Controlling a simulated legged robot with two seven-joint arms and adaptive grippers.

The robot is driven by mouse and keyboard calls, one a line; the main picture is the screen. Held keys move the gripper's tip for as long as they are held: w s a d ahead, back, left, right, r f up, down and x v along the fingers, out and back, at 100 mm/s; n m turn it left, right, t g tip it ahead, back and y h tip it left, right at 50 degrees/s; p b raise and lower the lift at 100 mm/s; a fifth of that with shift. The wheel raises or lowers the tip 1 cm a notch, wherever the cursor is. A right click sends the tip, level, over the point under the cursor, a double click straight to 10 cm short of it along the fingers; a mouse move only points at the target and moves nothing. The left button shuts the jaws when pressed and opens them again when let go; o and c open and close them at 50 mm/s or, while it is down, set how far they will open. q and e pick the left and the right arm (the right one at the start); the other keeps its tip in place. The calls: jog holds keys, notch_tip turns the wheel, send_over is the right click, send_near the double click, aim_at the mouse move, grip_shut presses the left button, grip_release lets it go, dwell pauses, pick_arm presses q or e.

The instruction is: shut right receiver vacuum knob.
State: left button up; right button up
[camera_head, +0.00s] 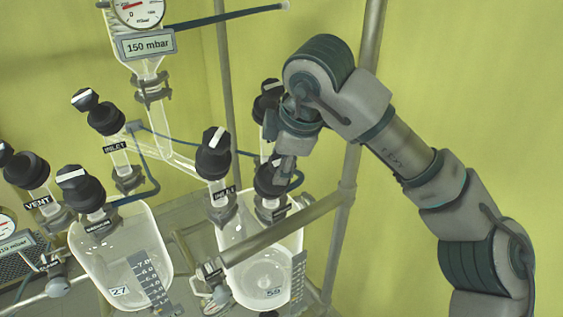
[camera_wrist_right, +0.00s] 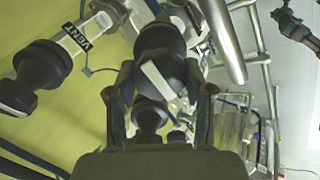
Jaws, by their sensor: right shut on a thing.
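The right receiver (camera_head: 262,245) is a clear glass vessel numbered 55 at the lower middle of the head view. A black knob (camera_head: 266,181) stands on its right-hand neck, above a small label too small to read. My right gripper (camera_head: 283,166) reaches down to this knob from above and partly covers it. In the right wrist view, the two fingers of the gripper (camera_wrist_right: 160,84) are shut on either side of the black knob (camera_wrist_right: 161,42), whose white pointer bar lies slanted between them. My left gripper is not in view.
Another black knob (camera_head: 213,154) stands close to the left on the same receiver. The left receiver (camera_head: 120,255), numbered 27, has its own knob (camera_head: 80,188). A metal rail (camera_head: 285,229) crosses in front of the right receiver, and an upright pole (camera_head: 350,170) stands behind my right arm.

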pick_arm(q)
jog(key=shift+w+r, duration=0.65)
pick_arm(e)
jog(key=shift+m, duration=1.1)
jog(key=o, duration=1.1)
jog(key=shift+w, duration=0.1)
jog(key=shift+o, duration=0.2)
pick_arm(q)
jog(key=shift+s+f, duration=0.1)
pick_arm(e)
jog(key=v, duration=1.2)
jog(key=shift+w, duration=0.15)
